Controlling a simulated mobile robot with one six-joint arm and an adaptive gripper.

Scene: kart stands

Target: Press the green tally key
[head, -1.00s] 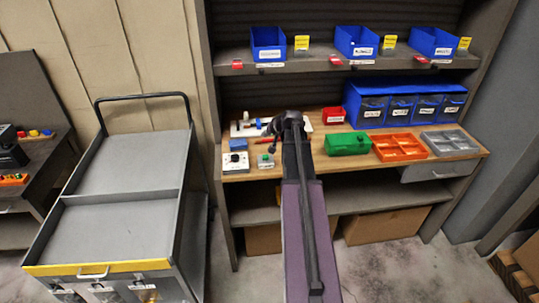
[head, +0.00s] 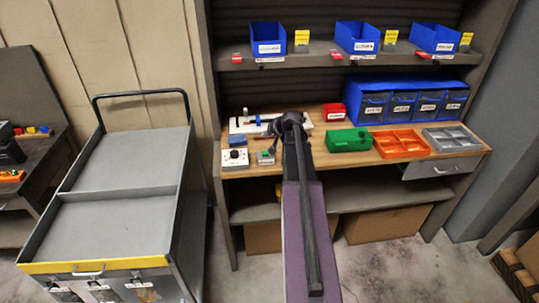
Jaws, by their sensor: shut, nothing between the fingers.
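The green tally key (head: 265,154) is a small green spot on top of a little pale box near the front left edge of the workbench. My gripper (head: 268,132) is dark and small in the head view, over the bench just behind the key's box. It is shut and empty. It appears apart from the key, but its height above the bench is hard to tell. My arm reaches in from the front and hides part of the bench to the right of the key.
A white box with a dark knob (head: 235,158) stands left of the key, with a blue block (head: 237,140) behind it. A white board (head: 245,124) lies farther back. A green box (head: 348,140) and orange tray (head: 400,146) stand right. A grey cart (head: 110,225) stands left.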

